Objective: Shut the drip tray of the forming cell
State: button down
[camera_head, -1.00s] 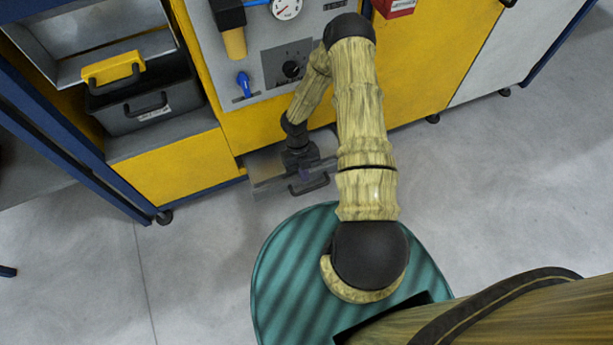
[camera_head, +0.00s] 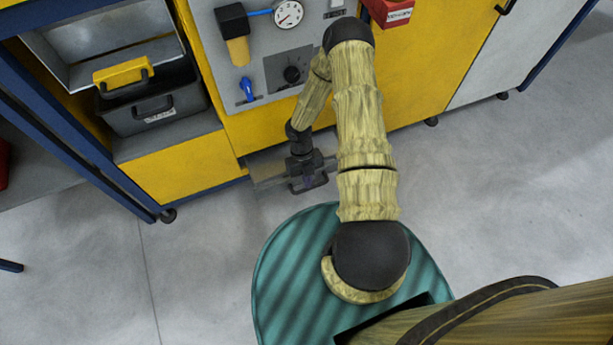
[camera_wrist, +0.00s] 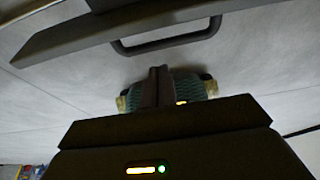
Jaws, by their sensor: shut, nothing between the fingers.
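The drip tray (camera_head: 267,174) is a flat grey tray sticking out from under the yellow front of the forming cell (camera_head: 222,135). Its dark handle (camera_head: 309,184) is on its outer front. In the wrist view the tray's front edge (camera_wrist: 70,36) crosses the top, with the handle (camera_wrist: 170,44) below it. My gripper (camera_wrist: 157,72) is shut and empty, its fingertips appearing just below the handle in that view. In the head view my gripper (camera_head: 302,168) is at the tray's front, beside the handle, and partly hides the tray. Contact cannot be told.
A red box (camera_head: 388,12) is at the top. The grey floor (camera_head: 480,200) is clear.

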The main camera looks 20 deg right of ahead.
jog(key=p+v, duration=0.6)
jog(key=v, duration=0.2)
jog(key=shift+r, duration=0.15)
jog(key=shift+w, duration=0.2)
